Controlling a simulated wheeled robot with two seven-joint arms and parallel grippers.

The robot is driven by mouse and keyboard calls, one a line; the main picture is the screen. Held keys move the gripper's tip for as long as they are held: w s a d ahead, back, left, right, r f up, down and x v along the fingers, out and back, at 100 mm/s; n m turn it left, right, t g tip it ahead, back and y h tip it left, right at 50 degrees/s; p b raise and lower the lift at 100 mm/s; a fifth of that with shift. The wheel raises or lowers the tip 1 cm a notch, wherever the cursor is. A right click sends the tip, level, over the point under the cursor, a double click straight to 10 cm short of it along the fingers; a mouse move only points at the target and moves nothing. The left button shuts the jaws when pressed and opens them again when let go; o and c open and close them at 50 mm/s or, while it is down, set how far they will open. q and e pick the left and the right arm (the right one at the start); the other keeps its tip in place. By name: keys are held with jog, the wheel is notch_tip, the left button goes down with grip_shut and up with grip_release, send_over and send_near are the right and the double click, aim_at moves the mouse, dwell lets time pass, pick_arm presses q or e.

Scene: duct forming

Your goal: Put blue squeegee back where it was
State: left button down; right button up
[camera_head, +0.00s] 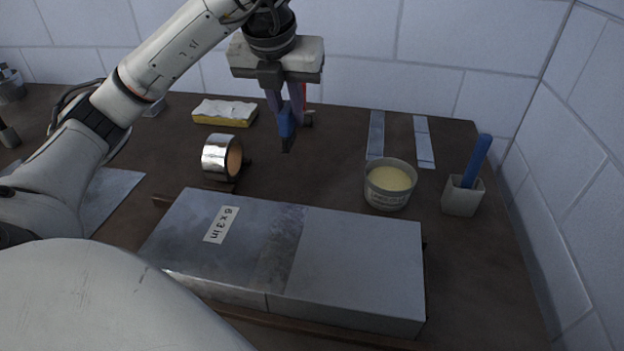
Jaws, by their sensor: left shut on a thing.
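The blue squeegee (286,124) is in the fingers of my left gripper (286,103), which points down in the upper middle of the head view. The gripper is shut on its upper part. The squeegee hangs roughly upright with a dark lower end, and looks to be above the table, behind the duct; the exact gap is unclear. The fingers hide part of it. My right gripper is not in view.
A metal duct (358,262) labelled 8 x 3 in fills the front. A foil tape roll (215,155), yellow-white sponge (225,113), sealant tub (388,190), metal strips (375,135) and a grey cup (461,198) with a blue-handled tool (478,158) surround the clear middle.

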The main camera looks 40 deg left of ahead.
aim_at(291, 142)
pick_arm(q)
jog(key=shift+w+f, duration=0.25)
jog(key=shift+f, duration=0.4)
notch_tip(291, 142, down, 5)
jog(key=shift+f+b, duration=0.15)
jog(key=shift+b, duration=0.45)
jog(key=shift+w+f, duration=0.1)
jog(key=shift+f, duration=2.1)
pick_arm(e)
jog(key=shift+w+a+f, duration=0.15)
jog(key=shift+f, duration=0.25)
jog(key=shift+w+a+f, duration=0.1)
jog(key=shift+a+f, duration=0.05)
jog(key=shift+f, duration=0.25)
pick_arm(q)
jog(key=shift+f+b, duration=0.15)
jog(key=shift+b, duration=0.2)
jog(key=c, duration=1.6)
grip_release()
jog(key=shift+c, duration=0.2)
